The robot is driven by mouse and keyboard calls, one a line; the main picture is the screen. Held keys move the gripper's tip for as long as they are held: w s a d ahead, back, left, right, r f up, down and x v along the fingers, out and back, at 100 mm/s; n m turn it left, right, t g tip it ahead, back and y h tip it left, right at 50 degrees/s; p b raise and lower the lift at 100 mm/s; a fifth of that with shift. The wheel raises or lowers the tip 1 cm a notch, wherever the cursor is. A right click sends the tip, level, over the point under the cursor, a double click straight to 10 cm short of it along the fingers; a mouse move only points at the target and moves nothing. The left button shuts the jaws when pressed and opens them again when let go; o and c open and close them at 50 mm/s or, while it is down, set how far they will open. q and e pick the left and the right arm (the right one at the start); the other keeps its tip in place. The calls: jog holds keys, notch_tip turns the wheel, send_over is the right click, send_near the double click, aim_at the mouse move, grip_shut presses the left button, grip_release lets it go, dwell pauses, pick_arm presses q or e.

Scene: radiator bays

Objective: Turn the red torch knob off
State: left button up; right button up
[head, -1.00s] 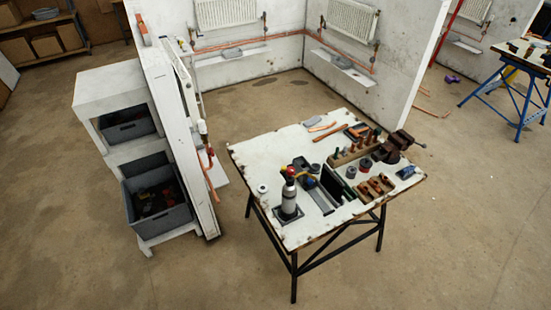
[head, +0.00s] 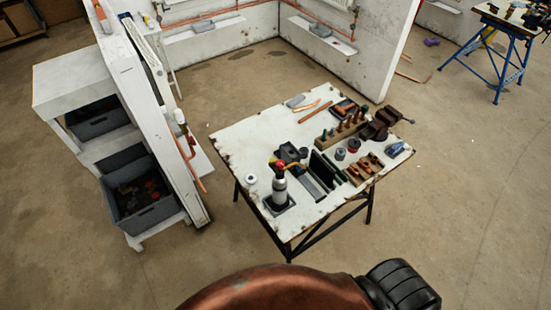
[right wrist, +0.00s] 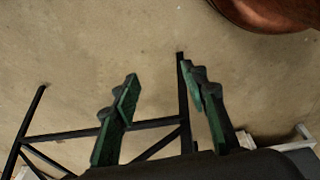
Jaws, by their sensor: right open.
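The torch stands upright near the front left of the white worktable (head: 240,140). It has a pale grey cylinder (head: 279,187) on a dark square base. The small red knob (head: 279,165) is at its top, beside a yellow, brass-like part; its setting is too small to tell. In the right wrist view my right gripper (right wrist: 158,75) has two green fingers spread apart with nothing between them. Floor and dark table legs lie beyond it, and the torch is not in that view. My left gripper is not in view.
A copper pipe rack, wooden blocks, a vice (head: 380,124) and tools crowd the table's right and middle. A white roll (head: 250,178) lies left of the torch. A white shelf with grey bins (head: 148,214) stands at left. Floor in front of the table is open.

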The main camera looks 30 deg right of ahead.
aim_at(280, 163)
jog(key=w+a+r+n+t+y+p, duration=0.1)
jog(key=w+r+t+p, duration=0.15)
jog(key=w+r, duration=1.05)
jog(key=w+a+r+n+t+y+p, duration=0.1)
jog(key=w+a+r+t+y+p, duration=0.3)
jog(key=r, duration=1.7)
jog(key=w+d+r+n+t+h+p, duration=0.1)
jog(key=w+r+t, duration=0.1)
jog(key=w+r, duration=1.2)
jog(key=d+r+n+t+y, duration=0.35)
jog(key=r+y, duration=0.25)
jog(key=r, duration=1)
jog(key=shift+m+t, duration=0.3)
jog(key=shift+m, duration=0.15)
jog(key=x, duration=0.3)
jog(key=p+x, duration=0.1)
jog(key=x, duration=0.2)
jog(key=shift+w+a+f, duration=0.1)
jog(key=shift+w+f, duration=0.1)
jog(key=shift+f, duration=0.05)
jog(key=shift+c, duration=0.3)
grip_shut()
